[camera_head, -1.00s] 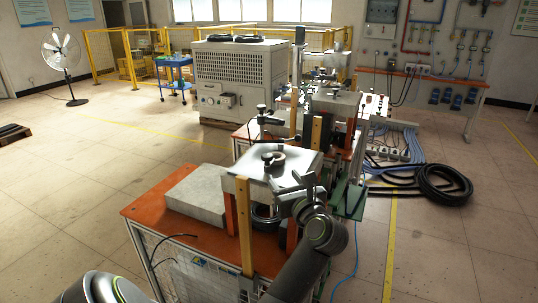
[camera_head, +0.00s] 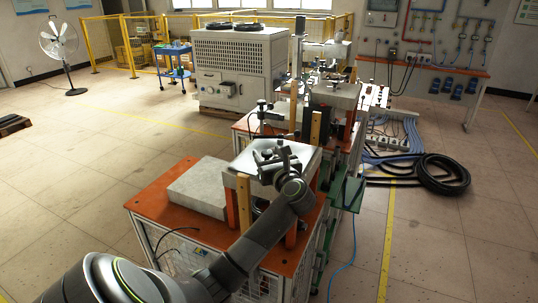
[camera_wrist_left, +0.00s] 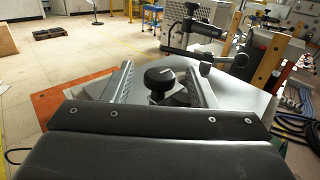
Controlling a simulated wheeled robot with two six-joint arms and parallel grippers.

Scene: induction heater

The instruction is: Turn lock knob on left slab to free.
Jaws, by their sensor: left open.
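The lock knob (camera_wrist_left: 160,77) is a round black knob with a small light mark on its top. It stands upright on the grey metal slab (camera_wrist_left: 238,98), which also shows in the head view (camera_head: 306,152) on top of posts. My left gripper (camera_head: 266,156) is low over the slab and hides the knob in the head view. In the left wrist view its two fingers (camera_wrist_left: 160,82) are open, one on each side of the knob. Gaps show between knob and fingers, so it is not gripped. My right gripper is not in view.
The slab stands on an orange-topped bench (camera_head: 155,200) beside a grey block (camera_head: 198,187). A second station (camera_head: 332,95) with upright posts and fittings stands behind. Black hose coils (camera_head: 440,175) lie on the floor at right. The floor at left is open.

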